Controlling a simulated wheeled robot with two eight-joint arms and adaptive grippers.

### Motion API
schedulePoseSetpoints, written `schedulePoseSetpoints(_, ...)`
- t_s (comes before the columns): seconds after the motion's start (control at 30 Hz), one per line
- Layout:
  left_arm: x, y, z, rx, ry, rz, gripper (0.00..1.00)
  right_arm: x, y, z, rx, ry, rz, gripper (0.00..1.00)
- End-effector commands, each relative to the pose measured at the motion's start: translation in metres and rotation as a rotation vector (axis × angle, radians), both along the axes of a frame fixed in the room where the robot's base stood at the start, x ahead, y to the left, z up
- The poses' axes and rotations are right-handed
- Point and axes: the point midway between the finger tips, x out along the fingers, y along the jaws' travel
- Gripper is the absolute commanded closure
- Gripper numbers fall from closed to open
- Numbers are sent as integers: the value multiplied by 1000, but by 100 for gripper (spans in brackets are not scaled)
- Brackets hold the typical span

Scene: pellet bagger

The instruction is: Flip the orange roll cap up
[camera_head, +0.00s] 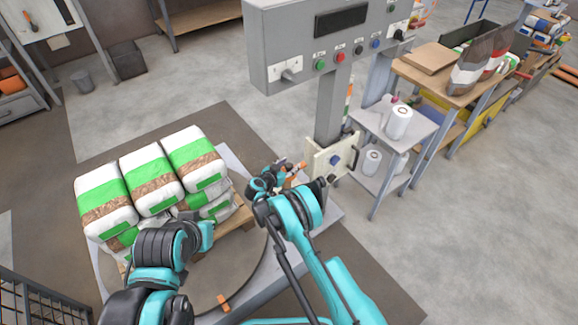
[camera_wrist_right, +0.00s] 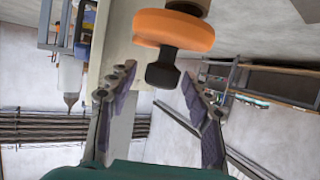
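The orange roll cap (camera_wrist_right: 174,30) shows large at the top of the right wrist view, a rounded orange disc with a black knob (camera_wrist_right: 162,74) below it. In the head view a small orange part (camera_head: 302,165) shows beside the cream panel on the grey post. My right gripper (camera_wrist_right: 156,76) is open, its two fingers apart on either side of the black knob, with no clear contact. In the head view the right gripper (camera_head: 288,173) is at the panel's left side, partly hidden by my arm. My left gripper (camera_head: 204,234) is near the stacked bags; its fingers are not clear.
A grey control box (camera_head: 325,45) with buttons tops the post. White-green bags (camera_head: 150,185) are stacked on a pallet at the left. A metal stand (camera_head: 405,130) with white rolls is right of the post. The floor at the lower right is clear.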

Motion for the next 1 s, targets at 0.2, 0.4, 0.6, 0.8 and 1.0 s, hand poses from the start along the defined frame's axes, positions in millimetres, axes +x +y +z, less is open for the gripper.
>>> schedulePoseSetpoints(0.2,0,0,0,0,0,0,100,0,0,0,0,0,0,100)
schedulePoseSetpoints(0.4,0,0,1,0,0,0,100,0,-1,1,4,3,-1,100)
schedulePoseSetpoints(0.6,0,0,5,0,0,0,100,2,-4,7,50,32,-3,100)
schedulePoseSetpoints(0.8,0,0,15,0,0,0,100,6,-11,17,154,101,-6,100)
schedulePoseSetpoints(1.0,0,0,23,0,0,0,100,13,-20,27,280,186,-7,100)
